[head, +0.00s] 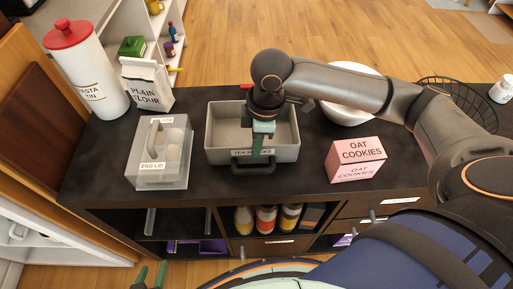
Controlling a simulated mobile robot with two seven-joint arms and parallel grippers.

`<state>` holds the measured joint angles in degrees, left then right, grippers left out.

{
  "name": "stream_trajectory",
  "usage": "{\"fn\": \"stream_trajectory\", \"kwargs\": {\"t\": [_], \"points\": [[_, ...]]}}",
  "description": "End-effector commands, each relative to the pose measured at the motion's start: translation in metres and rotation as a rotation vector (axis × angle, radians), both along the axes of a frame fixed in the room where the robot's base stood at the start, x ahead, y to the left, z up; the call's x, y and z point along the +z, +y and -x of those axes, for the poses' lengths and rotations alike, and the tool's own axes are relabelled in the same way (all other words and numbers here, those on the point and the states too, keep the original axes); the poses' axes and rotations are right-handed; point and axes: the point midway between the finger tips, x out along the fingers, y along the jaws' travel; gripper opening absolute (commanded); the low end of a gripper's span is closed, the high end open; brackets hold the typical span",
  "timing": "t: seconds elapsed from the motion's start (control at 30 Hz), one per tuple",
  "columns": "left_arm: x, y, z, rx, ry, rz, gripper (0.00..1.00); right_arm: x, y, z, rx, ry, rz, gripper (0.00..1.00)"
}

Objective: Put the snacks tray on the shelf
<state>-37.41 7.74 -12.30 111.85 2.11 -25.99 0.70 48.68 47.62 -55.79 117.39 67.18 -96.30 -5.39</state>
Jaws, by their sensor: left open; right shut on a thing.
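The snacks tray (221,153) is a grey open box on the dark top of the shelf unit, with a label partly reading "TEA" and a dark handle (238,168) on its front. My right gripper (259,150) reaches down over the tray and is shut at its front wall by the handle; the exact contact is partly hidden by the fingers. The tray looks empty inside. The shelf (137,213) below has open compartments at the front. My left gripper (151,275) is low at the bottom left, open and empty, in front of the shelf.
A grey egg box (146,175) stands left of the tray, a pink oat cookies box (357,153) right. A pasta tin (86,72), flour bag (146,88), white bowl (346,112) and wire basket (465,95) stand around. Bottles (265,219) fill the middle compartment; purple items (213,245) lie low left.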

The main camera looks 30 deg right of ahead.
Motion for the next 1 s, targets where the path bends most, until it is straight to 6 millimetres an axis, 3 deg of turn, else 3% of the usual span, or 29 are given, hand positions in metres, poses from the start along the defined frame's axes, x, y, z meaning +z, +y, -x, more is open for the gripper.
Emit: {"fn": "stream_trajectory", "kwargs": {"t": [0.1,0.43,0.5,0.7,1.0], "points": [[-0.0021,-0.0014,-0.0012,-0.003,0.000,0.001,0.50,-0.0122,-0.0003,-0.0005,0.000,-0.003,0.000,0.00],[0.0031,-0.0022,-0.0025,-0.005,-0.005,0.003,0.50,-0.0135,0.0000,-0.0005,0.000,-0.002,0.000,0.00],[0.0025,-0.0023,-0.0026,-0.005,-0.006,0.003,0.50,-0.0143,0.0000,-0.0003,0.000,-0.002,0.001,0.13],[0.0022,-0.0023,-0.0021,-0.005,-0.006,0.003,0.50,-0.0142,0.0000,-0.0002,0.000,-0.002,0.000,0.35],[-0.0024,-0.0019,0.0010,-0.005,0.002,0.001,0.50,-0.0123,0.0001,-0.0006,0.000,-0.004,-0.001,0.36]]}}
